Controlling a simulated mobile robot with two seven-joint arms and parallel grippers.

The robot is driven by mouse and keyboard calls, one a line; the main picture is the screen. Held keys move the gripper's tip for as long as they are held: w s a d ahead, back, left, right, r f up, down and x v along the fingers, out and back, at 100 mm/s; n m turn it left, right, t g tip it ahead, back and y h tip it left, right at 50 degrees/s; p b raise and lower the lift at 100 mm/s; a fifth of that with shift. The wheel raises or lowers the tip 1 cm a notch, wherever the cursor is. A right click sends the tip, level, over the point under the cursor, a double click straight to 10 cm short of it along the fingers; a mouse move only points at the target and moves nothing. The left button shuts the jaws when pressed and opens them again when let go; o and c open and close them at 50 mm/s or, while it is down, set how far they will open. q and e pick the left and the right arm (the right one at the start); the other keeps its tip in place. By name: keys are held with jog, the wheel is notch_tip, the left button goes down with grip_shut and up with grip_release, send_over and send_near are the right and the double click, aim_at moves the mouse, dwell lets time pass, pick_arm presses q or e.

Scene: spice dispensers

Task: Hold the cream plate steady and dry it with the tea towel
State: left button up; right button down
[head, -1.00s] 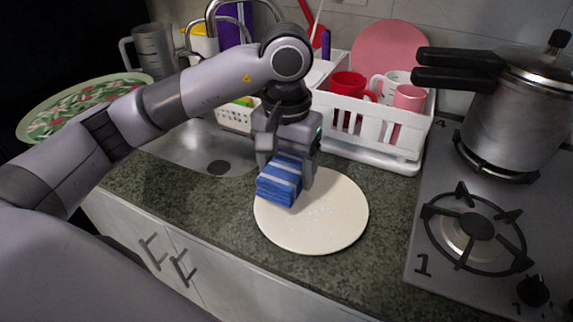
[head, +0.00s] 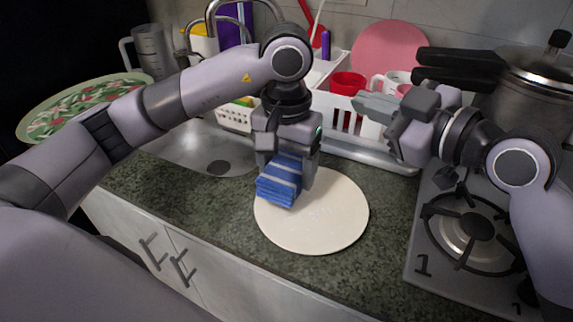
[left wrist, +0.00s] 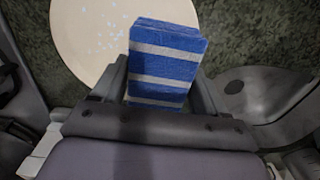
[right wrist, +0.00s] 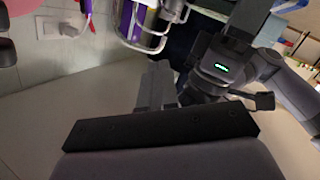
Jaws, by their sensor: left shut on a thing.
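The cream plate (head: 325,225) lies flat on the counter, with small pale droplets near its middle; it also shows in the left wrist view (left wrist: 75,40). My left gripper (head: 284,168) is shut on the folded blue-and-white striped tea towel (head: 278,188), over the plate's upper-left part. In the left wrist view the towel (left wrist: 165,62) sits between the two fingers. I cannot tell whether the towel touches the plate. My right gripper (head: 375,106) is empty, in front of the dish rack and above the plate's right side. Its fingers look together in the right wrist view (right wrist: 155,85).
The white dish rack (head: 345,120) with red, white and pink mugs stands behind the plate. The sink (head: 195,145) is at left. The stove (head: 430,265) with a pressure cooker (head: 520,115) is at right. Bare counter (head: 385,215) lies right of the plate.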

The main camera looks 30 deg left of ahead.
notch_tip(320, 180, down, 4)
jog(key=s+a+g+h, duration=0.1)
jog(key=s+g+h, duration=0.1)
jog(key=g+h, duration=0.2)
jog(key=m+g+h, duration=0.1)
jog(key=g+h, duration=0.1)
jog(key=h, duration=0.4)
send_over(341, 215)
jog(key=d, duration=0.1)
jog(key=f, duration=0.4)
jog(key=shift+w+d+f, duration=0.2)
jog(key=shift+w+f, duration=0.05)
jog(key=shift+f, duration=0.15)
jog(key=shift+s+f, duration=0.15)
jog(key=shift+f, duration=2.7)
jog(key=shift+f+g, duration=0.3)
jog(key=shift+f, duration=0.1)
pick_arm(q)
jog(key=shift+s, duration=1.6)
jog(key=shift+f, duration=0.1)
jog(key=shift+f, duration=0.85)
